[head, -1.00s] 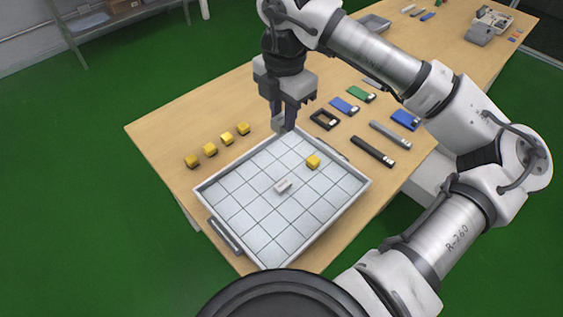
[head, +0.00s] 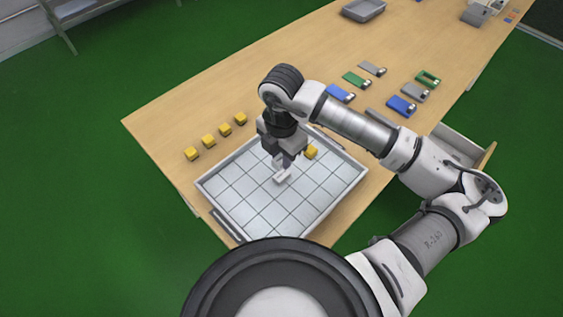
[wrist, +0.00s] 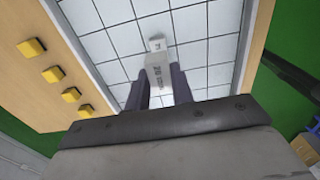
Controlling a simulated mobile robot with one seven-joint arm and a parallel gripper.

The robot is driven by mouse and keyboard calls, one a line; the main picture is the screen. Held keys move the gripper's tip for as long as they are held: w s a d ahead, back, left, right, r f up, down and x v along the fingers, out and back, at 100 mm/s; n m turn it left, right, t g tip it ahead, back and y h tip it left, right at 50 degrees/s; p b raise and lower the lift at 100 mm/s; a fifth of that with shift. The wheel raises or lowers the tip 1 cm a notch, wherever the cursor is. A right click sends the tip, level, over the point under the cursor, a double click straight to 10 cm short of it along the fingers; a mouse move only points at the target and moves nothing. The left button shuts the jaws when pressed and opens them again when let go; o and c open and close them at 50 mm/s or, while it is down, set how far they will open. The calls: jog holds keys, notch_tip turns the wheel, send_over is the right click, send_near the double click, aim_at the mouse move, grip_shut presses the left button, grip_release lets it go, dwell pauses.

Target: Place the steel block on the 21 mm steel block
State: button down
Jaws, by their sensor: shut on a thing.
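My gripper (head: 287,162) points down over the white gridded tray (head: 228,206). In the wrist view its two dark fingers (wrist: 160,88) are shut on a pale grey steel block (wrist: 158,72) with dark markings on its face. Another small steel block (wrist: 157,44) lies on the tray just beyond the held one; it also shows in the head view (head: 279,178), just below the gripper. Its marking is too small to read surely. The held block overlaps it in the wrist view, and I cannot tell whether the two touch.
A yellow cube (head: 311,152) sits in the tray, close to the right of the gripper. Several yellow cubes (head: 208,141) stand in a row on the table left of the tray. Coloured flat pieces (head: 340,93) lie behind it. The tray's front half is clear.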

aim_at(282, 175)
jog(key=shift+f+p, duration=0.4)
jog(key=shift+f, duration=2.05)
jog(key=shift+f+b, duration=0.2)
jog(key=shift+b, duration=0.1)
jog(key=c, duration=1.2)
grip_release()
jog(key=shift+r, duration=0.1)
notch_tip(282, 175, up, 12)
jog(key=shift+r+b, duration=0.15)
jog(key=shift+b, duration=0.6)
